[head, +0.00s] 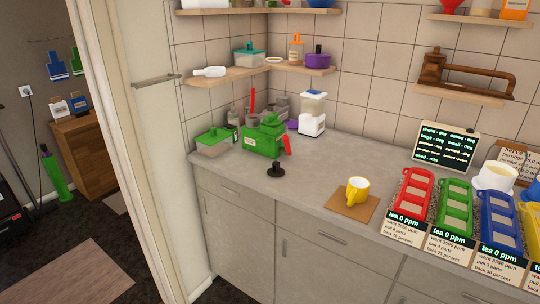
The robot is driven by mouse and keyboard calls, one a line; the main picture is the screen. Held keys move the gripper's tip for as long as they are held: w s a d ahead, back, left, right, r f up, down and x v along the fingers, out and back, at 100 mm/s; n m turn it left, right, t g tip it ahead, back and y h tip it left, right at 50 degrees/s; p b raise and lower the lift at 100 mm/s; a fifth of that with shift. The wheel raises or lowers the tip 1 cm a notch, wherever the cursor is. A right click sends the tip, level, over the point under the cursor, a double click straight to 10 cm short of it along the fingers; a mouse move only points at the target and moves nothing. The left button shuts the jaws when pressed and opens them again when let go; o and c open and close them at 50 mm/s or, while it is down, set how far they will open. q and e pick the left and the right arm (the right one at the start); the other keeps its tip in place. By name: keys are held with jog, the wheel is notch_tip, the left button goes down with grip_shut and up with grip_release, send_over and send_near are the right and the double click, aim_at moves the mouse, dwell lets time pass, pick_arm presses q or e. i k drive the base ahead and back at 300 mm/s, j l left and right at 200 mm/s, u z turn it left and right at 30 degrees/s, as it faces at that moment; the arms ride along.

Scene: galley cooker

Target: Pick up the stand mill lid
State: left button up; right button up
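A small black round piece with a knob on top (276,170) lies on the grey counter (325,175), in front of a green machine (264,137). It looks like a lid, but I cannot tell for sure that it is the stand mill lid. A white upright appliance with a clear top (312,114) stands at the back of the counter near the corner and looks like a mill. Neither of my grippers shows in the head view.
A yellow mug (357,189) stands on a brown mat to the right. Red (413,196), green (453,205) and blue (499,219) racks line the right side. Shelves hang above. The counter around the black piece is clear.

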aim_at(276, 171)
jog(key=i+l+u, duration=0.5)
jog(key=u, duration=0.2)
jog(key=i+l+u, duration=0.15)
jog(key=l+u, duration=0.15)
